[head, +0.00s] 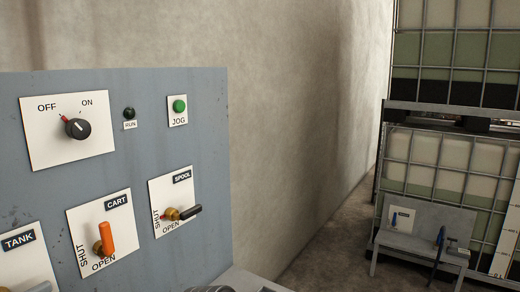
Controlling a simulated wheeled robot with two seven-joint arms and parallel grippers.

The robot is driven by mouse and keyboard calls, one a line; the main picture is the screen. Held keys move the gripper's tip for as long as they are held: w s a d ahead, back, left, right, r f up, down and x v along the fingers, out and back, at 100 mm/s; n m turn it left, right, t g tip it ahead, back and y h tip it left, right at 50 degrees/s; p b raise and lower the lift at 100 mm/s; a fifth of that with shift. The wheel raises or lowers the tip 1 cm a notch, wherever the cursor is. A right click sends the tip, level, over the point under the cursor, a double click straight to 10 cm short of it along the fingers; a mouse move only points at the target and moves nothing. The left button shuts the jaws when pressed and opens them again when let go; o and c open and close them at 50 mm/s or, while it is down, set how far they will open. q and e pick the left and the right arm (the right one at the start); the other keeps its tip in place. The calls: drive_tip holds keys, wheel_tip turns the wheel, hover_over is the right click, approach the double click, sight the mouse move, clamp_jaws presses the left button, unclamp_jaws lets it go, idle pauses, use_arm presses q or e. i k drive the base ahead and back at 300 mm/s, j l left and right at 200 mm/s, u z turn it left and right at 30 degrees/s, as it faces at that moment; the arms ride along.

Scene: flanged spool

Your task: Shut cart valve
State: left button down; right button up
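The cart valve has an orange handle (107,236) on a brass body, mounted on a white plate (77,232) labelled CART. The handle stands nearly upright, its free end up. SHUT is written up the plate's left side and OPEN along its bottom edge. Neither of my grippers can be made out in the head view, and nothing touches the handle.
The grey panel (212,140) also carries a SPOOL valve with a black handle (190,212) pointing right, a TANK plate (20,262) cut off lower left, an OFF/ON knob (78,128) and a green JOG button (179,106). Caged tanks (455,165) stand far right.

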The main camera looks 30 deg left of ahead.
sight(103, 248)
drive_tip(key=l, duration=0.75)
drive_tip(key=u, duration=3)
drive_tip(key=i, duration=0.5)
